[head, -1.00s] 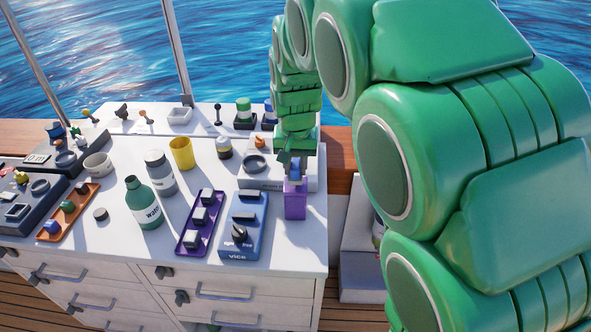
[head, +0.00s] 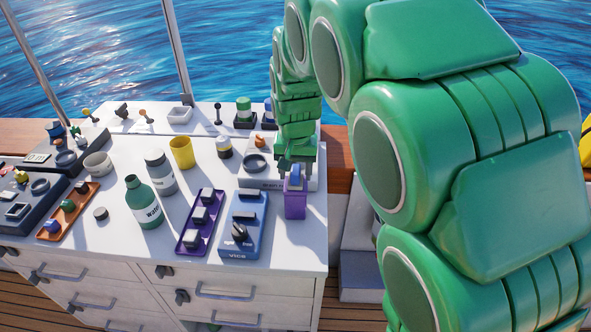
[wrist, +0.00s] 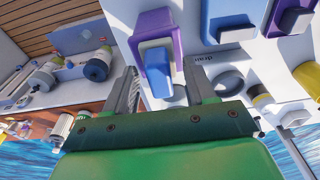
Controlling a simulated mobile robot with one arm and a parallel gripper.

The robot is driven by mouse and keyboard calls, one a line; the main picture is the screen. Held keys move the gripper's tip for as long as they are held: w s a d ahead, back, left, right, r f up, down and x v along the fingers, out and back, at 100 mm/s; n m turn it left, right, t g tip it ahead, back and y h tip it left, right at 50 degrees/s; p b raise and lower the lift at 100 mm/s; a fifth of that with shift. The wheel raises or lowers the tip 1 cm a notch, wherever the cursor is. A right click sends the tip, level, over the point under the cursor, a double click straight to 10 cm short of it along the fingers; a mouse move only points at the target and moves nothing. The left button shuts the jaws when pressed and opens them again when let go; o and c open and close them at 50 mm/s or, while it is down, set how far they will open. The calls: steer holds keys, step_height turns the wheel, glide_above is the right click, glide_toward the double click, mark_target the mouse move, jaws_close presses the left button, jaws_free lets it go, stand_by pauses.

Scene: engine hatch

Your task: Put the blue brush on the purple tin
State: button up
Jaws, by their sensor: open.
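The purple tin (head: 294,207) stands upright near the right edge of the white counter. The blue brush (head: 295,183) is at the tin's top, under my gripper (head: 296,168). In the wrist view the purple tin (wrist: 149,20) shows around the blue brush (wrist: 154,57), whose end faces the camera. I cannot tell how far the brush sits down in the tin. My gripper is open in the wrist view (wrist: 160,90), with a finger on each side of the brush's line and gaps between. The brush appears free of the fingers.
Bottles, a yellow cup (head: 182,153) and a white mug (head: 98,164) stand further left.

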mark_target(296, 174)
step_height(296, 174, up, 12)
steer(key=s, duration=0.1)
steer(key=shift+s, duration=0.2)
